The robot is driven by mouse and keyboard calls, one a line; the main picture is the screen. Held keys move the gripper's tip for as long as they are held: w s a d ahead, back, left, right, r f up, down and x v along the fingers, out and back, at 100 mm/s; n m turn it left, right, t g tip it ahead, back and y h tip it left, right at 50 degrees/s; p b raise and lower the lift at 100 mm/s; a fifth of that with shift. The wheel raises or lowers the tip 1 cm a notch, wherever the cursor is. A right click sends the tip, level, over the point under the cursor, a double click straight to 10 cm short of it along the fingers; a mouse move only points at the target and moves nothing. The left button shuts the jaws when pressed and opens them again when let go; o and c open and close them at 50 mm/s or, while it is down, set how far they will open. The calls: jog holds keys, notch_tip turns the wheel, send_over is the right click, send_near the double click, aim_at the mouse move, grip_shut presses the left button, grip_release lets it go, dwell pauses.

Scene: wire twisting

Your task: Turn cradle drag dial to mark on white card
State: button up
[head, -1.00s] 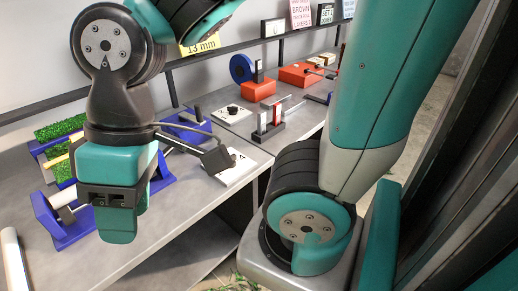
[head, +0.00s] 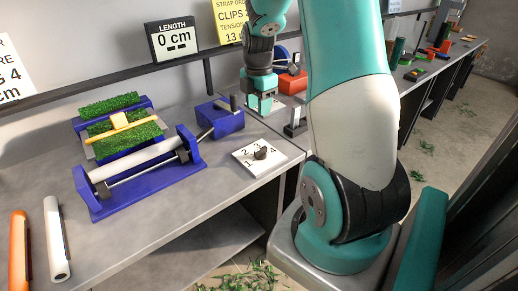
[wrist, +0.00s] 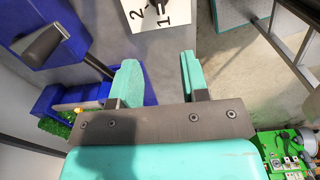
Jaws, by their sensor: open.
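A white card (head: 246,163) numbered 1 to 4 lies on the table, right of the blue cradle (head: 150,187). A dark dial knob (head: 261,153) stands on the card; I cannot tell exactly which mark it points to. The cradle bears a white roll (head: 135,160) and a thin rod. My gripper (head: 262,108) is raised behind the card in the head view, apart from the knob. In the wrist view its jaws (wrist: 157,75) are open and empty.
A blue block with a crank handle (head: 233,103) stands behind the card, left of my gripper; the handle (wrist: 46,40) also shows in the wrist view. Green mats (head: 120,130) lie behind the cradle. Orange (head: 18,250) and white rolls lie front left. The table's front edge is near the card.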

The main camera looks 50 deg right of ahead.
aim_at(258, 150)
notch_tip(258, 150, down, 16)
jog(key=shift+a+f+p, duration=0.1)
jog(key=shift+p, duration=0.2)
jog(key=c, duration=0.6)
jog(key=shift+o, duration=0.3)
jog(key=shift+d, duration=0.2)
jog(key=shift+a, duration=0.15)
